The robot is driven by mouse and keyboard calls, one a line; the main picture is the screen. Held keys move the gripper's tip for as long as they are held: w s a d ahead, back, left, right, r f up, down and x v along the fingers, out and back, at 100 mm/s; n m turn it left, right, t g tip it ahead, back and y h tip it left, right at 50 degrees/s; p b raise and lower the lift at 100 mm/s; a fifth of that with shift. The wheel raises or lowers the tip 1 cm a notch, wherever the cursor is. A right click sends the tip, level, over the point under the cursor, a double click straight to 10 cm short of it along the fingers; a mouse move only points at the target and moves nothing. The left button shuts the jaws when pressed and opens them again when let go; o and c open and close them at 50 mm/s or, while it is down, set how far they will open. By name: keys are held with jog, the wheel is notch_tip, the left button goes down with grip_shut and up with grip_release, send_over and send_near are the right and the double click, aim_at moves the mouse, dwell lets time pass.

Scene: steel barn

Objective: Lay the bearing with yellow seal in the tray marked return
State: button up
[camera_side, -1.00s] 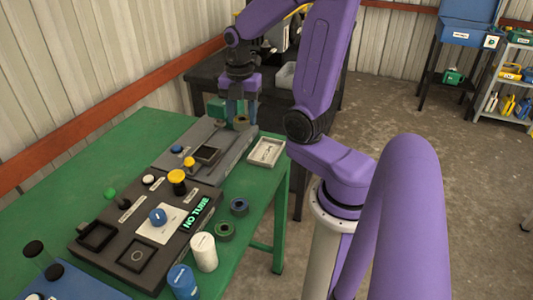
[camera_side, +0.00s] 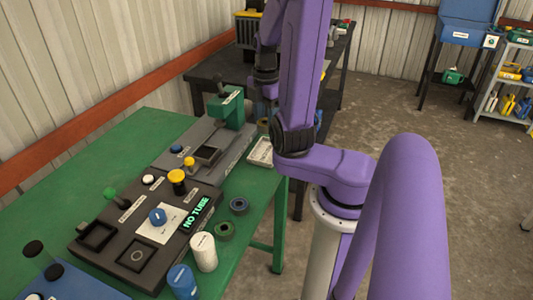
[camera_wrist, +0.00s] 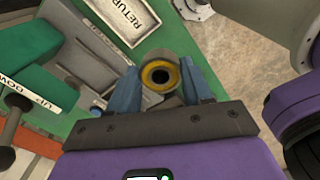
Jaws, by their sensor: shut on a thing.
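The bearing with the yellow seal (camera_wrist: 160,74) is held between the two blue fingers of my gripper (camera_wrist: 161,88) in the wrist view. Its yellow ring faces the camera around a dark bore. The tray marked return (camera_wrist: 124,14) shows at the top of the wrist view, its label partly cut off. In the side view this pale tray (camera_side: 261,153) lies on the green table's right edge, partly behind my arm. My gripper (camera_side: 269,92) is behind and above it there, its fingertips mostly hidden by my arm.
A grey machine with a green head (camera_side: 226,108) stands left of the tray. A black control box (camera_side: 150,225) is nearer.

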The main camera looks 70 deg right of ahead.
jog(key=s+f+m, duration=0.1)
jog(key=s+m, duration=0.3)
jog(key=s, duration=0.2)
jog(key=m, duration=0.2)
send_over(267, 152)
jog(key=f, duration=0.9)
jog(key=shift+s+a+f, duration=0.3)
jog(key=shift+w+d+f, duration=0.15)
jog(key=shift+w+f, duration=0.05)
jog(key=shift+f, duration=1.7)
jog(key=o, duration=0.8)
jog(key=shift+f, duration=0.1)
